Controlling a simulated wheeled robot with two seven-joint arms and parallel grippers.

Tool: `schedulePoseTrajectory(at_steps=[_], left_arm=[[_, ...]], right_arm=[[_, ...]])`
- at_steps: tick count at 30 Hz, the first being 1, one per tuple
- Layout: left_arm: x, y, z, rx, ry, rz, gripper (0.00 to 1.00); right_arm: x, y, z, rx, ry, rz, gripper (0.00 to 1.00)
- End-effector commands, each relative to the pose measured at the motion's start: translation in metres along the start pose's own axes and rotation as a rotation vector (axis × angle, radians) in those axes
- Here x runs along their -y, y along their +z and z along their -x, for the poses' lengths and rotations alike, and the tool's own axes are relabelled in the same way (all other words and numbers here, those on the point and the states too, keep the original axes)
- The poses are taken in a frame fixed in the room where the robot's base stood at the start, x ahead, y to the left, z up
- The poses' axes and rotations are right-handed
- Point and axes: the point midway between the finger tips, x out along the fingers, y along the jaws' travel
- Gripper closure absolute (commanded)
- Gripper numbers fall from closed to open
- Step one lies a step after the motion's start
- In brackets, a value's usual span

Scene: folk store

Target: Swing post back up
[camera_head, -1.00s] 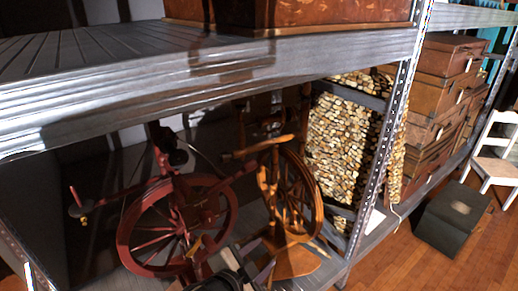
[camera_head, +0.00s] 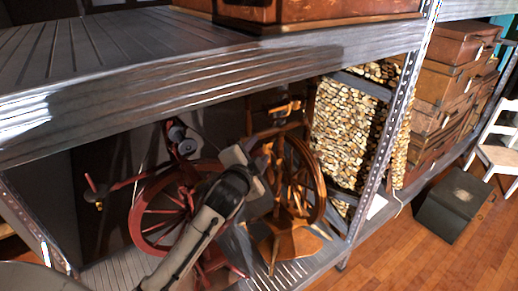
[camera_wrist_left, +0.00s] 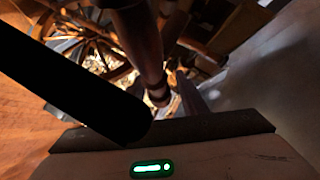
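A dark red spinning wheel (camera_head: 140,212) stands on the lower shelf at left. Its short red post (camera_head: 171,138) leans up and left beside a dark spool-like part (camera_head: 184,142). A brown wooden spinning wheel (camera_head: 318,178) stands just to its right. My left gripper (camera_head: 254,172) is in front of the gap between the two wheels. Its arm covers part of the red wheel. I cannot tell whether the fingers touch anything. In the left wrist view a dark reddish-brown turned post (camera_wrist_left: 140,45) runs down close to the gripper, and a black bar hides the left side. My right gripper is not in view.
The upper shelf's metal edge (camera_head: 220,84) hangs low over the wheels. A metal upright (camera_head: 388,135) and a stack of firewood (camera_head: 345,135) bound the right side. A dark box (camera_head: 455,205) sits on the open wooden floor beyond.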

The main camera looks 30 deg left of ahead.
Motion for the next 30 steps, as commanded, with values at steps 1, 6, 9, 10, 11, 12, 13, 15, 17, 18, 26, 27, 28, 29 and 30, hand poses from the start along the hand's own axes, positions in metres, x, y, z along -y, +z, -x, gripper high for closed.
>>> schedulePoseTrajectory(at_steps=[1, 6, 9, 10, 11, 12, 13, 15, 17, 18, 26, 27, 28, 29, 30], left_arm=[[0.001, 0.000, -0.006, 0.001, 0.000, 0.000, 0.61], [0.000, 0.000, -0.015, 0.000, 0.000, 0.000, 0.61], [0.000, 0.000, -0.016, 0.000, 0.000, 0.001, 0.61], [0.000, 0.000, -0.016, 0.000, 0.000, 0.001, 0.61], [0.000, 0.000, -0.016, 0.000, 0.000, 0.001, 0.61], [0.000, 0.000, -0.016, 0.000, 0.000, 0.001, 0.61], [0.000, 0.000, -0.016, 0.000, 0.000, 0.001, 0.61], [0.000, 0.000, -0.015, 0.000, 0.000, 0.001, 0.67], [0.000, 0.000, -0.015, 0.000, 0.000, 0.001, 0.78], [0.000, 0.000, -0.015, 0.000, 0.000, 0.001, 0.84], [0.000, 0.000, -0.015, 0.000, 0.000, 0.001, 1.00], [0.000, 0.000, -0.016, -0.001, 0.000, 0.001, 1.00], [-0.001, -0.001, -0.016, -0.003, -0.001, 0.003, 1.00], [-0.001, -0.002, -0.017, -0.005, -0.002, 0.004, 1.00], [-0.001, -0.004, -0.019, -0.010, -0.004, 0.008, 1.00]], right_arm=[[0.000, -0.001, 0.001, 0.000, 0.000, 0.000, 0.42], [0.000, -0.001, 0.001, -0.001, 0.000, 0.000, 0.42], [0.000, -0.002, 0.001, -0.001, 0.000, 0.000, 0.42], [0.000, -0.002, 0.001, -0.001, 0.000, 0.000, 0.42], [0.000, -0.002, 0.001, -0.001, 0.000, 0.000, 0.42], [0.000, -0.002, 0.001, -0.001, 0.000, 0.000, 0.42], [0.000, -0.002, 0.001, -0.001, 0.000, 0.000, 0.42], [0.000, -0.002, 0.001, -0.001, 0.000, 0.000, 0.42], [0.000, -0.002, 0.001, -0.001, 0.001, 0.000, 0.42], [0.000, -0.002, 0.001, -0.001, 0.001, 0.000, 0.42], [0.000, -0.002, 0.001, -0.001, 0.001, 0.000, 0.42], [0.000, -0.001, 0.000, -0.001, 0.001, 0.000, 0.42], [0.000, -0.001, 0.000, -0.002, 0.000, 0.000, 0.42], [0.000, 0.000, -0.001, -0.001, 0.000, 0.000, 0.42], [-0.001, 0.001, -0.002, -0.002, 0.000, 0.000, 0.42]])
